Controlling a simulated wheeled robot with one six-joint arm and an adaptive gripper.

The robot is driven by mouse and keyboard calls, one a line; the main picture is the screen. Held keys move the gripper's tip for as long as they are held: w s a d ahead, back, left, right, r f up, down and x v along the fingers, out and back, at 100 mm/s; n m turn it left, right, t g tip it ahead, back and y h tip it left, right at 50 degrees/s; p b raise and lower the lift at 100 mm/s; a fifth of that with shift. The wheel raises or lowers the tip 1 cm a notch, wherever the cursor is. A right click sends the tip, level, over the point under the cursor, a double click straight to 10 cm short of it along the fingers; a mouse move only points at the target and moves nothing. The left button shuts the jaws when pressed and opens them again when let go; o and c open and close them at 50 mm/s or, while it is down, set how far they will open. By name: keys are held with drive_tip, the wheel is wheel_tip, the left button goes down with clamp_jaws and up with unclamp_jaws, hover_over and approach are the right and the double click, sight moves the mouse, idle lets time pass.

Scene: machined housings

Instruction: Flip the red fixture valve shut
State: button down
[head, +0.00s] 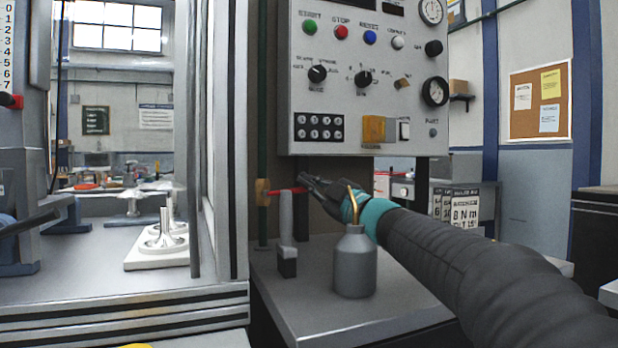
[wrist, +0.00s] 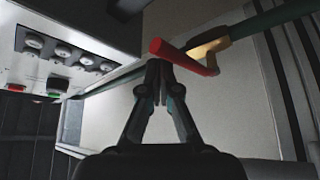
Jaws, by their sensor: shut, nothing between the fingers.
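The red valve handle (head: 299,190) sticks out to the right from a brass valve body (head: 262,192) on a thin green upright pipe (head: 262,130). It lies roughly level, crosswise to the pipe. In the wrist view the red handle (wrist: 184,57) crosses in front of the fingertips, with the brass body (wrist: 208,46) to its right. My gripper (head: 303,179) is shut and empty, its tips close to the handle's free end. In the wrist view the fingertips (wrist: 160,66) meet just under the handle; I cannot tell if they touch it.
A grey bottle with a brass spout (head: 355,262) stands below my wrist. A grey-handled tool (head: 286,225) stands upright in front of the valve handle. The control panel (head: 365,75) hangs above my gripper. The bench top (head: 320,315) is clear in front.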

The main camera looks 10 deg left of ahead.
drive_tip(key=shift+w+d+f, duration=0.1)
drive_tip(key=shift+d+f, duration=0.05)
drive_tip(key=shift+f, duration=1.2)
drive_tip(key=r+v, duration=0.1)
drive_tip(key=v, duration=0.6)
drive_tip(key=shift+s+d, duration=0.25)
drive_tip(key=shift+s, duration=0.05)
drive_tip(key=shift+r, duration=0.15)
